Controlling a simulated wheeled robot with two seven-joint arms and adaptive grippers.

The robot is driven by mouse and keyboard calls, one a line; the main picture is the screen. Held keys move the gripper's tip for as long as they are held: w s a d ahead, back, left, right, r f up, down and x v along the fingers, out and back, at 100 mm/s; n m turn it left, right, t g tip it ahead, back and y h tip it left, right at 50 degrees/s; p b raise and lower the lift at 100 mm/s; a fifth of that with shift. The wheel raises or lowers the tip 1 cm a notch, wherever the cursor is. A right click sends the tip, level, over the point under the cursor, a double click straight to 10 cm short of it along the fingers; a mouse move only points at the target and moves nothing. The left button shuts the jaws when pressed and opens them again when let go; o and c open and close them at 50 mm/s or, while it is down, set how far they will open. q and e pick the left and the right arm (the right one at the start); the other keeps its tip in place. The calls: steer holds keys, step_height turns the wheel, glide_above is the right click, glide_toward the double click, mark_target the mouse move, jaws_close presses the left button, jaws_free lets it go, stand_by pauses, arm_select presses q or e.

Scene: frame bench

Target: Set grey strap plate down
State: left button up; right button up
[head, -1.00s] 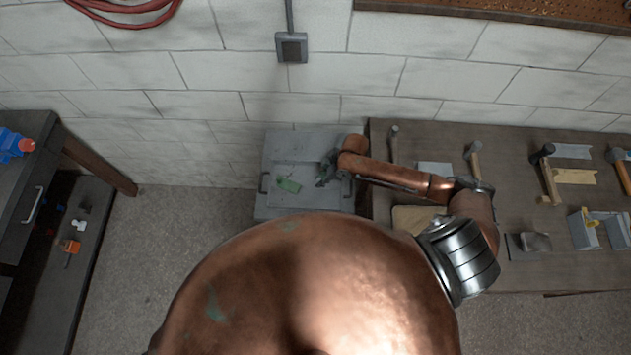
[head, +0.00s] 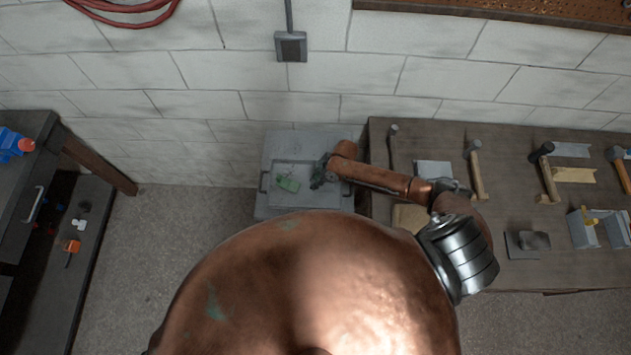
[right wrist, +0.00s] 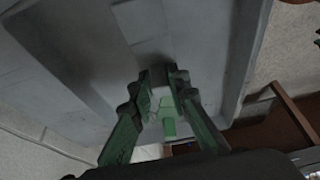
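My right gripper (head: 320,174) is over the right part of a grey tray-like surface (head: 279,148) by the wall. In the right wrist view its green fingers (right wrist: 158,78) point at grey metal, with a small gap between the tips. A pale grey patch shows in that gap. I cannot tell whether it is the grey strap plate held by its edge or the surface behind. My left gripper is not in view.
A small green piece (head: 288,184) lies on the grey surface, left of the gripper. The wooden bench (head: 510,200) on the right holds hammers (head: 474,168), a grey plate (head: 433,168) and a tan plate (head: 575,175). A dark shelf unit (head: 100,215) stands at left, with bare floor between.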

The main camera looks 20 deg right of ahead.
steer(key=o, duration=0.5)
steer(key=shift+c, duration=0.2)
steer(key=v, duration=1.2)
steer(key=shift+r, duration=0.15)
